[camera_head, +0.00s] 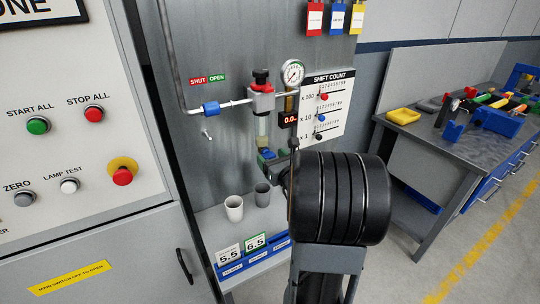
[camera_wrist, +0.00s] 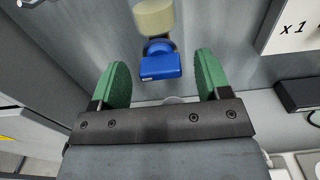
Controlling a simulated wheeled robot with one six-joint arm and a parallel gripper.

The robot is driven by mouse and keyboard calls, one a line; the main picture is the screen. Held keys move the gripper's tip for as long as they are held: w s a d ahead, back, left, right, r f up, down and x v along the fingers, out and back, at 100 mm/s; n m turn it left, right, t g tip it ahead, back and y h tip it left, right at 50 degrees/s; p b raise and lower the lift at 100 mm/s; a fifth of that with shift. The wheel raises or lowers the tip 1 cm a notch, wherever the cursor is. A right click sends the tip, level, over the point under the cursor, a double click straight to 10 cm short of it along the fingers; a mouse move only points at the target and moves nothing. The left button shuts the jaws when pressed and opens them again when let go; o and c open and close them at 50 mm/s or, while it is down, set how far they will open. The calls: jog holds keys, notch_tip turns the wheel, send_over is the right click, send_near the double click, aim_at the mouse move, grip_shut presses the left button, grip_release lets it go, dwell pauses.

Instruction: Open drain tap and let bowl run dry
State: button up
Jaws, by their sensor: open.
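The bowl (camera_head: 262,127) hangs under a grey unit with a red-and-black knob (camera_head: 261,78) on the metal panel. My gripper (camera_wrist: 162,65) is open, with one green finger on each side of the tap and a gap to both. Whether fluid is flowing cannot be told.
A blue-handled valve (camera_head: 211,108) is on the pipe at left, below the SHUT/OPEN labels. A gauge (camera_head: 292,73) is to the right. A white cup (camera_head: 234,208) and a grey cup (camera_head: 262,195) stand on the shelf below. A cluttered workbench (camera_head: 450,135) is at right.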

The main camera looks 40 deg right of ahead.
jog(key=shift+w, duration=0.6)
jog(key=c, duration=0.9)
